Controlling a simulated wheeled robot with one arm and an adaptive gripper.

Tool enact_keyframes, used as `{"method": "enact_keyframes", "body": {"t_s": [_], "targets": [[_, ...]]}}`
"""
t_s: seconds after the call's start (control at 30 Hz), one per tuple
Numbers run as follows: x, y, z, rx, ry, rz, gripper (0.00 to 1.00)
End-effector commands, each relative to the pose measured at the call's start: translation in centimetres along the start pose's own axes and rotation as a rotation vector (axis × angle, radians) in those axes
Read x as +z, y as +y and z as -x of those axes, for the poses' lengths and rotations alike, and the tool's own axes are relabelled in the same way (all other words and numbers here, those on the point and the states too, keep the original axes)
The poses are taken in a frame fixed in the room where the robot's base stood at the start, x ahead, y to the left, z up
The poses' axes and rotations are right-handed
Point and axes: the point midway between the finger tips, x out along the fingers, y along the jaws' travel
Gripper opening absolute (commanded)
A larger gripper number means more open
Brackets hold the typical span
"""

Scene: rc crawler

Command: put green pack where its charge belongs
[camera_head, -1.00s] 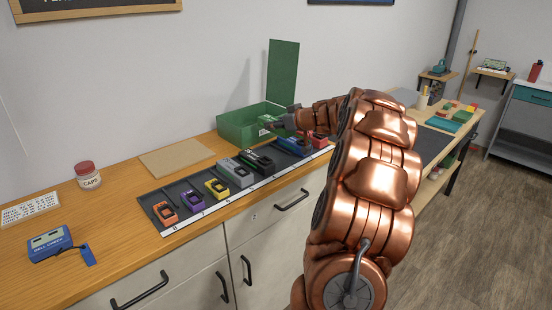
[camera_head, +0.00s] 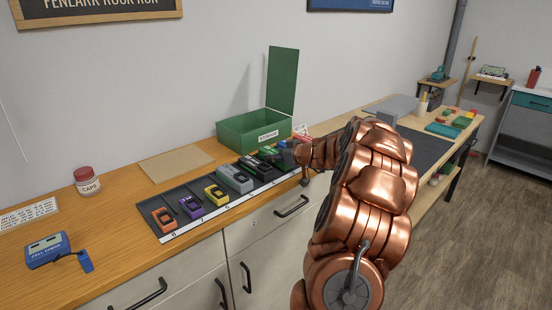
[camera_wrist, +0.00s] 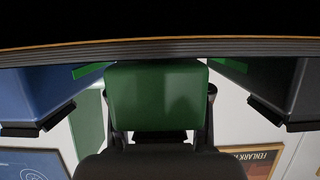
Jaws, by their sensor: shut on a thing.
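My gripper (camera_head: 287,157) is shut on the green pack (camera_head: 268,151), low over the right part of the long dark tray (camera_head: 178,190). In the wrist view the green pack (camera_wrist: 158,92) fills the space between my fingers. A blue body (camera_wrist: 45,95) is to its left there and a dark one (camera_wrist: 275,85) to its right. In the head view a black pack (camera_head: 257,168) lies just left of the green one. Whether the green pack touches the tray cannot be told. Grey (camera_head: 235,179), yellow (camera_head: 216,194), purple (camera_head: 191,207) and orange (camera_head: 164,219) packs lie further left. My arm hides the tray's right end.
The green storage box (camera_head: 240,131) stands open behind the tray, its lid (camera_head: 283,80) upright. A blue cell checker (camera_head: 48,249), a caps jar (camera_head: 88,182) and a tan board (camera_head: 175,163) are on the wooden counter (camera_head: 110,240).

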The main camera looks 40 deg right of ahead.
Motion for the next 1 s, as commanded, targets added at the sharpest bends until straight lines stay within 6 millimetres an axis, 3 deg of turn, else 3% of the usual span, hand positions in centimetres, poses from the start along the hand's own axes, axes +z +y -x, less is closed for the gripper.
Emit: {"method": "enact_keyframes", "body": {"t_s": [0.6,0.63,0.87,1.0], "targets": [[0.54,0.00,-0.29,0.000,0.001,0.003,0.00],[0.48,-0.01,-0.26,0.000,0.001,0.003,0.50],[0.46,-0.02,-0.24,0.000,0.000,0.002,0.73],[0.47,-0.01,-0.24,0.000,0.000,0.002,0.73]]}}
